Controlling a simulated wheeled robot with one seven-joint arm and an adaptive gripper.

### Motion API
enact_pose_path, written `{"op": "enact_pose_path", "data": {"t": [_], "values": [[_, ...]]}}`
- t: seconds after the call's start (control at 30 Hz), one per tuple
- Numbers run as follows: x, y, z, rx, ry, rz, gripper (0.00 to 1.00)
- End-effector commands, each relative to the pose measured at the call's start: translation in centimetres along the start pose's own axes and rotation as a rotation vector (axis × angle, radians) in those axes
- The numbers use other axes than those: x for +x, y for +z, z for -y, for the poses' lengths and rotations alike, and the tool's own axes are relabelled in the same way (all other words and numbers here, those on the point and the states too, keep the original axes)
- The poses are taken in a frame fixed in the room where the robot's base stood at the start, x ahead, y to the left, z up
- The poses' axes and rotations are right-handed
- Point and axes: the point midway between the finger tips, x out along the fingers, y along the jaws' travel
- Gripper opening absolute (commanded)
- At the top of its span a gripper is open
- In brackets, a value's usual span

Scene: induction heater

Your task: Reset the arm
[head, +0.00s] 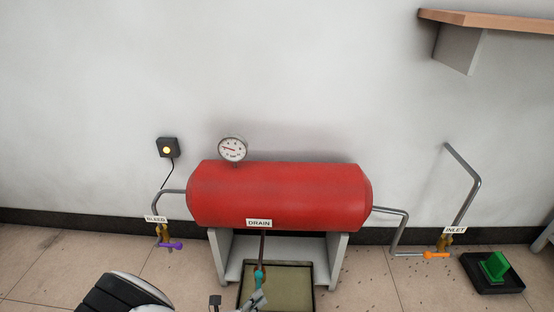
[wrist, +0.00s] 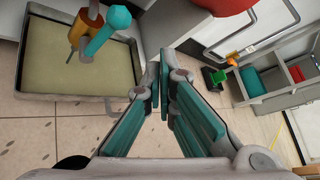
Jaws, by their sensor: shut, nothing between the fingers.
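My gripper (wrist: 166,82) is shut and empty in the wrist view, its two teal-padded fingers drawn together at the tips. In the head view my gripper (head: 257,299) shows small at the bottom edge, just below the drain valve's teal handle (head: 260,277). The teal handle (wrist: 108,28) also shows at the upper left of the wrist view, with a visible gap between it and my fingertips. The drain valve hangs under the red tank (head: 280,195), over a shallow tray (head: 308,290). Part of my arm shows at the bottom left of the head view.
The bleed valve's purple handle (head: 172,246) is at left, the inlet valve's orange handle (head: 436,255) at right. A pressure gauge (head: 232,149) tops the tank. A black tray with a green block (head: 494,266) lies at far right. A wooden shelf (head: 490,20) is high on the wall.

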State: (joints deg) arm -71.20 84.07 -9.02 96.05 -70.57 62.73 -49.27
Motion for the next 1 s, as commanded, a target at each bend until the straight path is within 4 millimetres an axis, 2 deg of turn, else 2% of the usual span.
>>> {"op": "enact_pose_path", "data": {"t": [0.03, 0.2, 0.4, 0.5, 0.77, 1.0], "values": [[0.1, 2.1, 1.7, 0.083, -0.028, -0.046, 0.0], [0.3, 6.8, 7.7, 0.344, -0.129, -0.19, 0.0], [0.6, 10.8, 15.6, 0.642, -0.262, -0.348, 0.0], [0.5, 12.2, 19.7, 0.787, -0.332, -0.424, 0.0], [-0.4, 13.9, 30.3, 1.156, -0.522, -0.607, 0.0], [-2.6, 13.3, 39.3, 1.484, -0.708, -0.762, 0.0]]}}
